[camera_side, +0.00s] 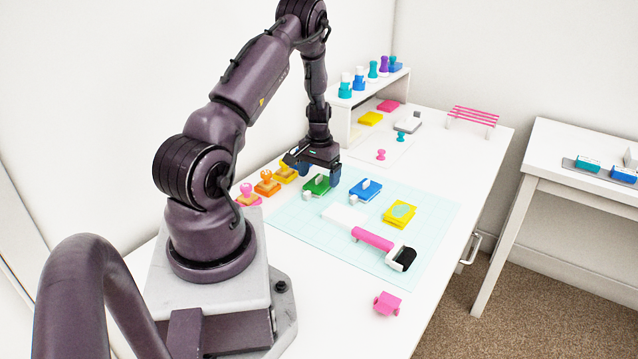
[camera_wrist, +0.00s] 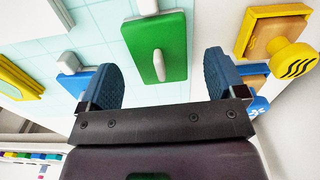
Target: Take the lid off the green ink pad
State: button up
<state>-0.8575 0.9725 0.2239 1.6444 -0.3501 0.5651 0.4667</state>
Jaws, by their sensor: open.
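The green ink pad (camera_side: 316,184) lies on the pale blue cutting mat, with its green lid on. In the wrist view the green lid (camera_wrist: 150,35) shows a light upright grip in its middle and a small white block at its far edge. My gripper (camera_side: 315,170) is above and just behind the green pad in the side view. In the wrist view my gripper (camera_wrist: 163,82) is open, with two blue padded fingers apart and nothing between them. The pad's near end lies ahead of the fingers. I cannot tell the exact height between them.
A blue ink pad (camera_side: 365,190) lies right of the green one, and a yellow pad (camera_side: 400,213) further right. A pink-handled roller (camera_side: 385,246) lies in front.

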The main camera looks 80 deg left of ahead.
jog(key=shift+f, duration=0.6)
jog(key=c, duration=1)
jog(key=shift+r, duration=0.15)
